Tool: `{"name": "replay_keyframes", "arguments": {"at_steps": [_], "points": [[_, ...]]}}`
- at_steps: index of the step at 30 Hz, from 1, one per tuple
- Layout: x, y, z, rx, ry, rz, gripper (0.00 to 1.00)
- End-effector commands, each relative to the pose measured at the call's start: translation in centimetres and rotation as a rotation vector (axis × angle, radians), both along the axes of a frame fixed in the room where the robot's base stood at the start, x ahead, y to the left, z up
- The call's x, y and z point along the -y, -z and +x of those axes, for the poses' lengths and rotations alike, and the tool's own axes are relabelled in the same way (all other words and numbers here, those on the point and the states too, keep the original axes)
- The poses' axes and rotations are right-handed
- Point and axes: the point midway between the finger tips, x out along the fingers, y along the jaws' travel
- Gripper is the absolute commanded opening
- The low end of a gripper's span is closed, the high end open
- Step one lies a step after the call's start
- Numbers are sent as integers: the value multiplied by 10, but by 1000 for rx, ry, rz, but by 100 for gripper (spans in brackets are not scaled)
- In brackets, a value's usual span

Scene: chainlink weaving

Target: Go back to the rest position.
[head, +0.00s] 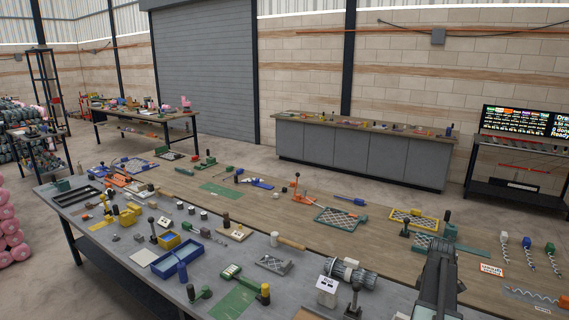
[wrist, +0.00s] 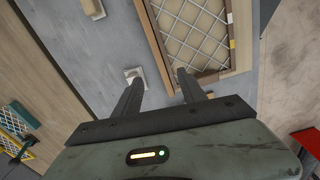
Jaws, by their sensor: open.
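My gripper (wrist: 162,82) is open in the wrist view, its two dark fingers apart with nothing between them. Past the fingertips lies a grey surface with a wood-framed panel of chainlink mesh (wrist: 192,38) at the upper right. The right fingertip overlaps the panel's lower edge in the picture; I cannot tell whether they touch. A small pale block (wrist: 136,76) shows by the left finger. In the head view my dark arm rises at the lower right, and its gripper is not visible there.
The long workbench (head: 75,208) is crowded with tools, blue trays (head: 177,262) and mesh pieces. A grey cabinet (head: 360,165) stands along the back wall, with a display screen (head: 520,122) at the right. In the wrist view a red object (wrist: 306,143) lies at the right. Concrete floor is open behind the bench.

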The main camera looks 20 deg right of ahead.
Motion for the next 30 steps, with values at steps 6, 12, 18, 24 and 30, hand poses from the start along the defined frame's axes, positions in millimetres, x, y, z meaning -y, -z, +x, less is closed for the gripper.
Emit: {"name": "replay_keyframes", "arguments": {"at_steps": [6,12,18,24,30], "points": [[-66,0,48,6,52,-5,48],[-163,0,100,18,137,-7,48],[-319,0,145,40,276,-4,48],[-442,0,151,55,398,7,48],[-537,0,136,67,495,23,48]]}}
